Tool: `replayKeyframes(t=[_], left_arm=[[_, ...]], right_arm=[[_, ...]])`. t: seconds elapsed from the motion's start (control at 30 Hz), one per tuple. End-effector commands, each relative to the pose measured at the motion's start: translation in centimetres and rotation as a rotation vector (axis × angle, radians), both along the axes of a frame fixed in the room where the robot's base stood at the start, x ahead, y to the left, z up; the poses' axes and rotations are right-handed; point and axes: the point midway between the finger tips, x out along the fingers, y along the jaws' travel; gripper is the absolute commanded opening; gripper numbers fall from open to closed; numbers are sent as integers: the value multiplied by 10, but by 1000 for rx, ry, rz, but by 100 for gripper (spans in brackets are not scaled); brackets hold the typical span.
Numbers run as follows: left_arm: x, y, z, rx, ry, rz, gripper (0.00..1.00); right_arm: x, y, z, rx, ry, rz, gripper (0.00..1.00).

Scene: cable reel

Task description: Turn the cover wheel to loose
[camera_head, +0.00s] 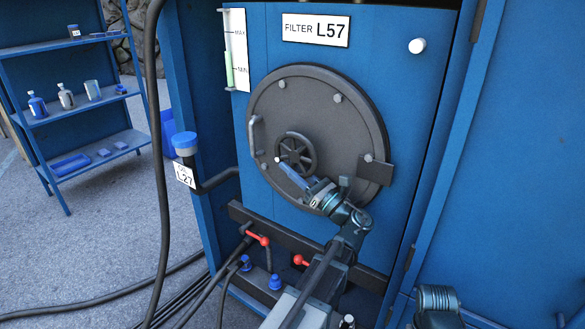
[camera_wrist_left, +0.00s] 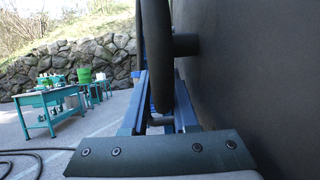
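The cover wheel (camera_head: 307,148), a small dark spoked handwheel, sits on the round grey cover (camera_head: 345,110) of the blue filter cabinet. A small pale knob or mark shows at its left rim. My left gripper (camera_head: 288,170) reaches up to the wheel's lower rim from below right. In the left wrist view, the dark rim (camera_wrist_left: 161,60) runs between the two blue fingers (camera_wrist_left: 160,100) and nearly fills the gap, so it looks shut on the rim. The finger contact itself is partly hidden. Part of my right arm shows at the bottom right; its gripper is out of view.
A bar handle (camera_head: 254,133) is left of the wheel, and a dark latch block (camera_head: 376,173) is at the cover's right edge. Red valve handles (camera_head: 258,238) and hoses sit below. A blue-capped pipe (camera_head: 185,141) stands left. A blue shelf (camera_head: 75,105) is farther left.

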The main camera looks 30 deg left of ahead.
Motion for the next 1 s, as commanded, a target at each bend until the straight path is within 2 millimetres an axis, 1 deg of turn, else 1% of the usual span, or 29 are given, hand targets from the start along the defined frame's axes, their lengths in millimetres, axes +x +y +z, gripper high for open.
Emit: replayKeyframes(t=[0.03,0.1,0.13,0.37,0.47,0.57,0.67,0.77,1.0], left_arm=[[0,0,0,0,0,1,16],[0,0,0,0,0,1,3],[0,0,0,0,0,1,0],[-1,0,0,-2,-1,0,0],[-1,-1,2,-14,0,0,0],[-1,-2,4,-44,3,-2,0],[-1,-4,7,-94,7,-2,0],[-1,-8,9,-165,12,-1,0],[-2,-16,13,-383,28,-1,0]], right_arm=[[0,0,0,0,0,0,50],[0,0,0,0,0,0,50],[0,0,0,0,0,0,50],[0,0,1,0,0,0,50],[0,0,5,0,0,0,50],[0,0,13,0,0,0,50],[0,0,26,0,0,0,50],[0,0,44,0,0,0,50],[0,0,95,0,0,0,50]])
